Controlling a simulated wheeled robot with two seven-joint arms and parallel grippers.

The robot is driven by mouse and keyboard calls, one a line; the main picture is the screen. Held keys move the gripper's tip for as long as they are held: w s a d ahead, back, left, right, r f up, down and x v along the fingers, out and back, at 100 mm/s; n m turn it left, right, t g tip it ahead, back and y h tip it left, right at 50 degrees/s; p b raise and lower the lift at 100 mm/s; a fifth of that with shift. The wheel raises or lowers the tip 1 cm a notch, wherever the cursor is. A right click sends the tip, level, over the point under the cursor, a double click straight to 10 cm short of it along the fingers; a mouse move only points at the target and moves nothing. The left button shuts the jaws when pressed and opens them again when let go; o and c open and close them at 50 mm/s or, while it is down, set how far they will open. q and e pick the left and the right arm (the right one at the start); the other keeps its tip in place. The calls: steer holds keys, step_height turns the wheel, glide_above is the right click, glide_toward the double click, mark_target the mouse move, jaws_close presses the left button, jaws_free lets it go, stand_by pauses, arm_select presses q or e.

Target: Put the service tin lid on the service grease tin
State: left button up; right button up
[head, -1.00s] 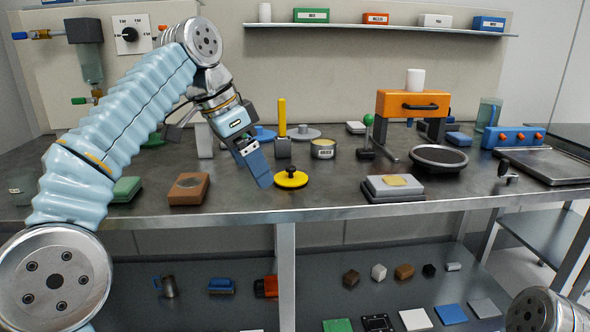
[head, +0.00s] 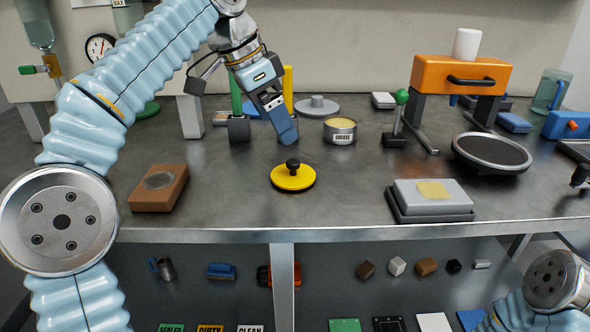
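The service tin lid (head: 305,183) is a flat yellow disc with a black knob. It lies on the metal bench near the front edge in the head view. The service grease tin (head: 343,137) is a low round tin with a "GREASE" label, standing open with pale yellow contents. It is behind and right of the lid. My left gripper (head: 287,136) points down behind the lid and left of the tin, apart from the lid. Its blue fingers overlap in this view, so their opening is unclear. My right arm shows at the lower right; its gripper is out of frame.
A brown block (head: 145,194) lies left of the lid, and a grey box with a yellow pad (head: 408,194) lies right. Bench space around the lid is clear.

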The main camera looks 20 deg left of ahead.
mark_target(293, 161)
arm_select(q)
steer(key=b+x, duration=0.1)
steer(key=x, duration=0.4)
steer(key=shift+f, duration=0.35)
steer(key=b+x, duration=0.1)
steer(key=x, duration=0.4)
steer(key=shift+a+f, duration=0.1)
steer(key=shift+f, duration=0.1)
steer(key=shift+c, duration=0.3)
steer(key=c, duration=0.7)
steer(key=shift+r, duration=0.2)
